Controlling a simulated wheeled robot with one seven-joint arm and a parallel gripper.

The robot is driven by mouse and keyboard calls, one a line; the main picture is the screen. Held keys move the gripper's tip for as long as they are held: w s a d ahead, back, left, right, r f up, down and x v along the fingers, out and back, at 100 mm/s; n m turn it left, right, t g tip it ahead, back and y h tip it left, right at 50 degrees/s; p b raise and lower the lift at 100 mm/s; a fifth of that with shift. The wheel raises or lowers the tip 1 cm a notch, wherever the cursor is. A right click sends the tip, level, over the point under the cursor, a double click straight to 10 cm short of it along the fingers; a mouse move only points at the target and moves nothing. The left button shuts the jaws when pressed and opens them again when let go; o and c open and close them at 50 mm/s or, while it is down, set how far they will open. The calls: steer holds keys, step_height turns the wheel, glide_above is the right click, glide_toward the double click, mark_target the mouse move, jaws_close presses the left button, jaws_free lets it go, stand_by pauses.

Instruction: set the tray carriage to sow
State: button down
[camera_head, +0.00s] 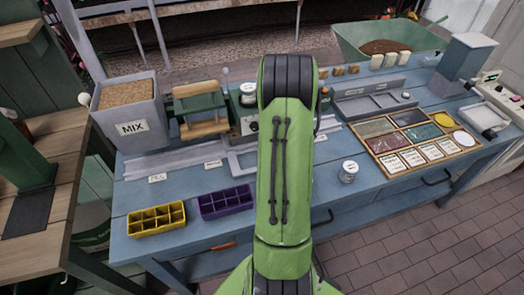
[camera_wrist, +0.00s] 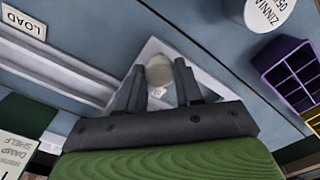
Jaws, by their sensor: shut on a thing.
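The tray carriage, a pale grey open frame (camera_head: 240,160), sits on the grey rail (camera_head: 140,165) along the blue bench, partly hidden behind my arm in the head view. In the wrist view its frame (camera_wrist: 212,84) shows around and behind my fingers. My gripper (camera_wrist: 159,67) is shut on a pale round knob (camera_wrist: 159,73) at the carriage. The head view hides my gripper behind my green arm. A LOAD label (camera_wrist: 24,22) lies beside the rail, left of my gripper in the wrist view. Small labels (camera_head: 213,164) along the rail's front are too small to read surely.
Purple (camera_head: 226,201) and yellow (camera_head: 157,219) cell trays lie in front of the rail. A white-lidded jar (camera_head: 348,171) stands to the right. A MIX bin (camera_head: 130,112) and a green press-like frame (camera_head: 199,108) stand behind the rail. A compartment tray (camera_head: 418,139) lies right.

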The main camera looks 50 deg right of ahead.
steer(key=shift+s+d, duration=0.65)
steer(key=shift+d, duration=0.3)
steer(key=shift+s+d, duration=0.6)
steer(key=shift+d, duration=0.3)
steer(key=c, duration=0.8)
jaws_free()
steer(key=shift+o, duration=0.2)
steer(key=shift+r, duration=0.1)
step_height(320, 180, up, 16)
steer(key=p, duration=0.3)
steer(key=shift+f+p, duration=0.2)
steer(key=shift+p, duration=0.2)
